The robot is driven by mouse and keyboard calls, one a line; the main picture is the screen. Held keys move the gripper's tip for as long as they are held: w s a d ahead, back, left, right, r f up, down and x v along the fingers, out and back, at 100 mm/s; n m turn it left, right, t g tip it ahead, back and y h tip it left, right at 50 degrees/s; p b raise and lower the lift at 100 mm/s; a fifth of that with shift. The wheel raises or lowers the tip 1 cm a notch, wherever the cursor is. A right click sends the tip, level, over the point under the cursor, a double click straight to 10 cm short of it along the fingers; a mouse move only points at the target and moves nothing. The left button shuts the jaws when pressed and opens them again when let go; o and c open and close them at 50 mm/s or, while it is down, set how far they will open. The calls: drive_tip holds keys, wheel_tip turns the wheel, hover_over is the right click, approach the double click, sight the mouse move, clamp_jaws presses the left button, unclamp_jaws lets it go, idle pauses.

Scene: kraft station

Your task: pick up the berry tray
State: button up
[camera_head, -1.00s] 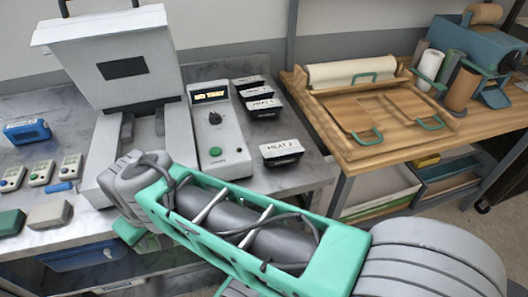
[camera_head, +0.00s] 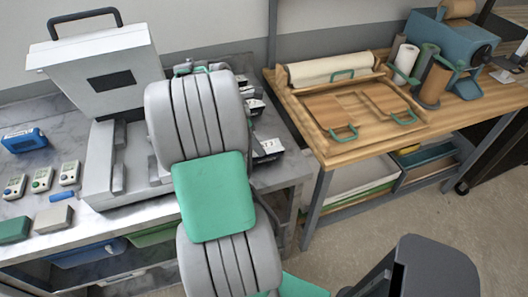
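Several black trays with white labels stand on the grey counter behind my arm. The nearest tray (camera_head: 268,147) shows only its right part, and the others (camera_head: 254,106) show only in slivers farther back. No label can be read now, so I cannot tell which one is the berry tray. My arm rises through the middle of the view and covers much of that part of the counter. My gripper's fingers cannot be made out; they are hidden behind the arm or out of view.
A grey machine with a raised lid (camera_head: 100,65) stands left of my arm. Small meters (camera_head: 42,180) and a blue device (camera_head: 26,137) lie farther left.

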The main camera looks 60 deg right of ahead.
drive_tip(key=x, duration=0.3)
drive_tip(key=p+x, duration=0.1)
drive_tip(key=x, duration=0.3)
drive_tip(key=shift+s+f, duration=0.25)
drive_tip(key=shift+s, duration=0.05)
drive_tip(key=shift+c, duration=0.3)
drive_tip(key=c, duration=1.5)
drive_tip(key=shift+c, duration=0.2)
drive_tip(key=shift+r, duration=0.2)
